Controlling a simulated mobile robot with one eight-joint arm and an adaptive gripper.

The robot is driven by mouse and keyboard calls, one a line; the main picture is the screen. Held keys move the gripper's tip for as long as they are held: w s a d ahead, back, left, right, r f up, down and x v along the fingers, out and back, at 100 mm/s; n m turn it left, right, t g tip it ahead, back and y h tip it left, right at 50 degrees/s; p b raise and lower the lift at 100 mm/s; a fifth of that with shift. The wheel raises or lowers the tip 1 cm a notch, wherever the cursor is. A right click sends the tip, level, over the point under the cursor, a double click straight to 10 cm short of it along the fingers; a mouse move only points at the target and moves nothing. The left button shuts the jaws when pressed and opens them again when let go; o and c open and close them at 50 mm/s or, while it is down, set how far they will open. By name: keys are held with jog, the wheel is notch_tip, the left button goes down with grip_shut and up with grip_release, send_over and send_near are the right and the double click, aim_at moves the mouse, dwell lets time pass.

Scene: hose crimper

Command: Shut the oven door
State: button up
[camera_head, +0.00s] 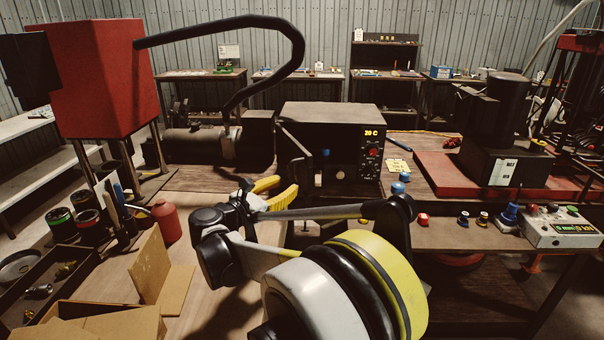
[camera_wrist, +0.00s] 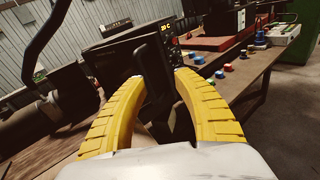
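The oven (camera_head: 335,120) is a dark box on the bench with a lit "20 C" display and knobs on its front. A dark panel that looks like its door (camera_head: 296,155) stands out at the oven's left front, apparently open. My gripper (camera_head: 287,188) has yellow fingers and is in front of and below the door. In the wrist view the yellow fingers are spread, and a dark upright part of the door (camera_wrist: 153,70) shows between and beyond the fingertips. Whether the fingers touch it I cannot tell.
Blue and red knobs (camera_head: 422,219) and a control box (camera_head: 562,228) line the right bench edge. A red bottle (camera_head: 166,222), cans and cardboard (camera_head: 150,262) are at left.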

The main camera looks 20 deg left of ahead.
aim_at(292, 174)
jog(key=s+a+f+n, duration=0.1)
jog(key=a+n, duration=0.1)
jog(key=a, duration=0.2)
jog(key=shift+t, duration=0.4)
jog(key=b+x, duration=0.2)
jog(key=x, duration=0.8)
jog(key=shift+w+d+f, duration=0.1)
jog(key=shift+w, duration=0.15)
grip_shut()
